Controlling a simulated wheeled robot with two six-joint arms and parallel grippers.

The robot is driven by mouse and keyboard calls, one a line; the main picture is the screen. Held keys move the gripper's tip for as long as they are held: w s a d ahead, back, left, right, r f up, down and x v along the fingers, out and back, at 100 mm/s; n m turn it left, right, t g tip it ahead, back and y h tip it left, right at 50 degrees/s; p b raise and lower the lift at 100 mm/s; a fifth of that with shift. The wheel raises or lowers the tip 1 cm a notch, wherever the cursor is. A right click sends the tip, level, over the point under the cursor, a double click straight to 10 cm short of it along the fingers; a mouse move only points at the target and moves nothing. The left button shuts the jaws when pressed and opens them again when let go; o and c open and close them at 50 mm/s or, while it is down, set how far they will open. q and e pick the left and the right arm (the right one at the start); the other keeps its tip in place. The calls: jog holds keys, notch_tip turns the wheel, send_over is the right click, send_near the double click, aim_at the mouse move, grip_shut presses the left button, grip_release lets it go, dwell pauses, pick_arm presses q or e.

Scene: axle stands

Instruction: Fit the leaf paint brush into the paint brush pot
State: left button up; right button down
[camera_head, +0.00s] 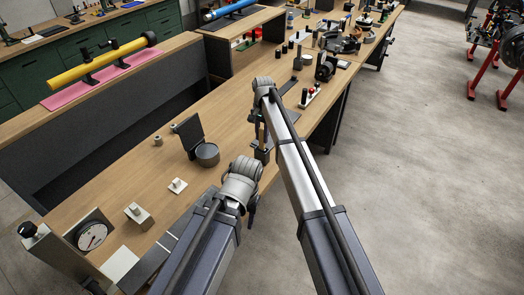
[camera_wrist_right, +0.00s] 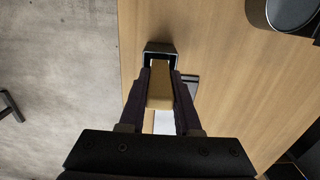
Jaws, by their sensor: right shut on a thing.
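My right gripper (camera_head: 261,128) is over the near bench, beside its floor-side edge. In the right wrist view its two dark fingers (camera_wrist_right: 161,100) are shut on a tan block-like piece, seemingly the leaf paint brush (camera_wrist_right: 160,88). A dark square holder with an open top, likely the paint brush pot (camera_wrist_right: 160,46), is just beyond the fingertips; it also shows below the gripper in the head view (camera_head: 262,154). I cannot tell whether the brush's end is inside it or only above it. My left gripper (camera_head: 252,213) is mostly hidden behind its own arm; its jaws cannot be made out.
A round dark tin (camera_head: 207,155) with an upright dark plate stands left of the pot. A dial gauge (camera_head: 91,236) and small pale blocks (camera_head: 139,215) are at the near left. Red-topped pieces (camera_head: 311,95) and several tools stand farther along the bench.

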aim_at(262, 128)
jog(key=shift+f+b, duration=0.4)
jog(key=shift+f, duration=0.3)
jog(key=shift+c, duration=1)
grip_release()
jog(key=shift+r, duration=0.1)
notch_tip(262, 128, up, 8)
jog(key=p, duration=0.8)
jog(key=shift+w, duration=0.1)
